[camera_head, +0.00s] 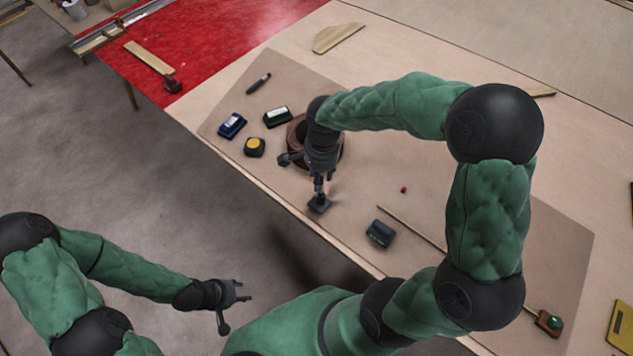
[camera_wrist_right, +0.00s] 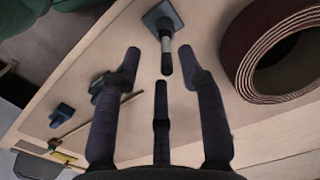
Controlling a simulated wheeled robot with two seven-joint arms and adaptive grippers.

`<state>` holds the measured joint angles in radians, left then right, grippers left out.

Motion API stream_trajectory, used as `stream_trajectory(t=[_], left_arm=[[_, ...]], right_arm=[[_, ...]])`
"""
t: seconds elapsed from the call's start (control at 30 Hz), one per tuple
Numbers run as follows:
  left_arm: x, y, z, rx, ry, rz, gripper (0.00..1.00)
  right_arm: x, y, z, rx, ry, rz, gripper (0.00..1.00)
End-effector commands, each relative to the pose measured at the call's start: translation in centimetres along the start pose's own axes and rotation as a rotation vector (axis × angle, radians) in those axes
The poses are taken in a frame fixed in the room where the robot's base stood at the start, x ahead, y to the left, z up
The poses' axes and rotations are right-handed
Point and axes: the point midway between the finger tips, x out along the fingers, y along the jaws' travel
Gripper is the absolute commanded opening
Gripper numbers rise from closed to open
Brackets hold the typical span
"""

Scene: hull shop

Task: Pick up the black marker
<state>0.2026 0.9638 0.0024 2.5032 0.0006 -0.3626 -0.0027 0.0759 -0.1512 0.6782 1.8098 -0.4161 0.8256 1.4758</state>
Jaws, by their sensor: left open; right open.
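A slim black-ended marker (camera_wrist_right: 166,58) with a pale band stands upright on a dark square base (camera_wrist_right: 160,14) in the right wrist view. The base (camera_head: 319,204) shows near the table's front edge in the head view. My right gripper (camera_head: 318,180) is open above it, pointing down. In the right wrist view, the open fingers (camera_wrist_right: 161,75) surround the marker's top end without visibly closing on it. Another dark pen-like item (camera_head: 259,83) lies at the table's far left; I cannot tell what it is. My left gripper (camera_head: 237,306) is open and empty, off the table's front edge.
A brown coil (camera_head: 297,131) stands close behind my right gripper. A blue box (camera_head: 232,125), a black box (camera_head: 277,117) and a yellow-topped tape measure (camera_head: 254,147) lie left of it. A dark box (camera_head: 381,233) and a thin stick (camera_head: 407,226) lie to the right.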

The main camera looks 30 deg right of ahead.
Motion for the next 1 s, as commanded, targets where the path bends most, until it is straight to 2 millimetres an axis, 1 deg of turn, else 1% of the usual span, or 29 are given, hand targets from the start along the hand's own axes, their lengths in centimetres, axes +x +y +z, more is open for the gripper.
stream_trajectory(t=[0.1, 0.2, 0.27, 0.37, 0.63, 0.87, 1.0], left_arm=[[0.3, -0.1, 0.0, 0.0, 0.0, 0.0, 0.44], [0.3, -0.1, 0.0, 0.0, 0.0, 0.0, 0.44], [0.4, -0.1, 0.0, 0.0, 0.0, 0.0, 0.44], [0.7, -0.2, 0.0, 0.0, 0.0, 0.0, 0.44], [1.8, -0.7, -0.1, 0.0, 0.0, 0.0, 0.44], [2.2, -0.8, -0.1, 0.0, 0.0, 0.0, 0.44], [3.0, -1.1, -0.1, 0.0, 0.0, 0.0, 0.44]], right_arm=[[-1.4, 0.4, -0.9, 0.07, 0.03, 0.005, 0.41], [-2.0, 0.7, -1.3, 0.103, 0.044, 0.01, 0.41], [-1.9, 0.7, -1.4, 0.111, 0.047, 0.012, 0.41], [-1.2, 0.8, -1.4, 0.113, 0.047, 0.014, 0.41], [2.8, 0.8, -1.5, 0.112, 0.046, 0.014, 0.41], [4.2, 0.8, -1.4, 0.111, 0.046, 0.012, 0.41], [6.0, 0.8, -1.1, 0.109, 0.046, 0.015, 0.41]])
